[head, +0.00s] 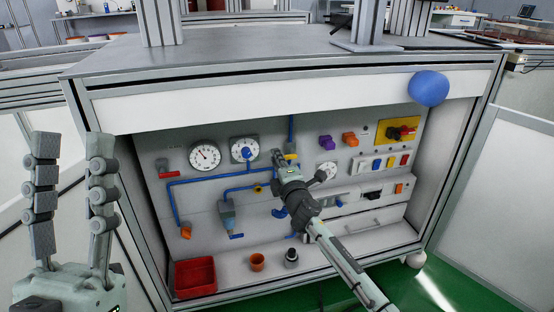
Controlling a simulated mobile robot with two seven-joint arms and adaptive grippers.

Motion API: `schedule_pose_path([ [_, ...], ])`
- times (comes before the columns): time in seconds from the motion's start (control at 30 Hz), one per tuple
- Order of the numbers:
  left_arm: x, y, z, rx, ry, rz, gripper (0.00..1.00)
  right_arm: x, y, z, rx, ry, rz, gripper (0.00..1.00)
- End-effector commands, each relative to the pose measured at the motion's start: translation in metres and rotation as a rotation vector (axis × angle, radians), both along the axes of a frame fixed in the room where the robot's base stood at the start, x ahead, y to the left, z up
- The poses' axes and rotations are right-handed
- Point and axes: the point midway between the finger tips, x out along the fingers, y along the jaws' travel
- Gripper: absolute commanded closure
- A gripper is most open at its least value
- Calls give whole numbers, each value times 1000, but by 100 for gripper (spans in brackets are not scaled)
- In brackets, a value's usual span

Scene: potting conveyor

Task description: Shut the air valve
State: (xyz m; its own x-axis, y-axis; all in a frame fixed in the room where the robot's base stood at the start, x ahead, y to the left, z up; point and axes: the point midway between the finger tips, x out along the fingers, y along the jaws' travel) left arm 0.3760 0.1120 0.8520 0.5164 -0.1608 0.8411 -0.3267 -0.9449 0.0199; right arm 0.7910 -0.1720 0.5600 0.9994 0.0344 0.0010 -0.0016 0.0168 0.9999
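Blue air pipes (205,181) run across the white recessed panel, with several small valves and fittings. A yellow handle (291,156) sits at the vertical blue pipe, right beside my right gripper (279,155). I cannot tell whether they touch. My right gripper reaches in from the lower right, seen edge-on; its finger gap is hidden, and it covers part of the piping. A red handle (168,173) is at the panel's left, and a blue handle (280,213) is lower down. Which one is the air valve is unclear. My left gripper (72,150) is open and empty, fingers upward, left of the cabinet.
Two round gauges (205,156) (244,150) are on the panel. A yellow plate with a red switch (398,131) is at upper right. A blue ball (428,88) is at the upper right edge.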

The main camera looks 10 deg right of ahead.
Motion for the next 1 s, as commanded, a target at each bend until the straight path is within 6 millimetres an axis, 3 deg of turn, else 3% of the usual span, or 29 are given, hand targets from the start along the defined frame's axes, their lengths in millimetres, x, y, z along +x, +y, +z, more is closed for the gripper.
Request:
schedule_pose_path([
  [0.17,0,0,0,0,0,0,60,0,0,-1,1,1,0,66],
  [0.53,1,-1,0,0,-1,-1,60,-7,0,-1,1,0,0,66],
  [1.0,0,0,0,-1,0,-1,60,-98,-3,-2,2,3,1,66],
])
